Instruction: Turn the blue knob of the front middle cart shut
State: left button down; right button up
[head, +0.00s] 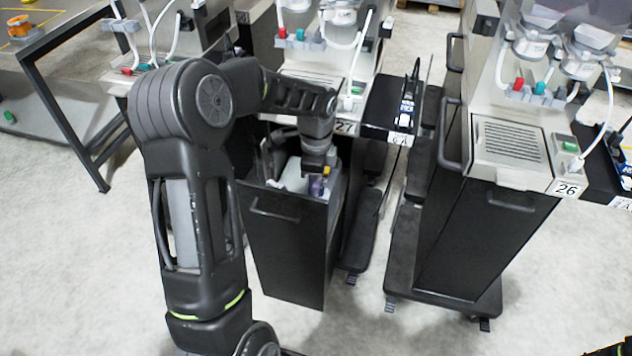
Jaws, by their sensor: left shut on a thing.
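The middle cart, labelled 27 (344,127), has its tall black front drawer (290,245) pulled out. Inside the drawer are a pale container (292,175) and a small yellow part (327,170). A small violet-blue knob (316,187) shows right at the tip of my left gripper (315,178). My left gripper points down into the drawer and is shut on this knob. The fingers and the knob are small and partly hidden, so the knob's turn angle cannot be told.
Cart 26 (505,225) stands at the right with its drawer shut. A narrow black shelf (390,108) lies between the carts. A dark-framed table (45,50) stands at the far left. The pale floor in front is clear.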

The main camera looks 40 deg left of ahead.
pick_arm(q)
jog(key=shift+m, duration=0.6)
jog(key=c, duration=1.4)
grip_release()
jog(key=shift+c, duration=0.2)
notch_tip(320, 180, up, 8)
jog(key=shift+f, duration=0.1)
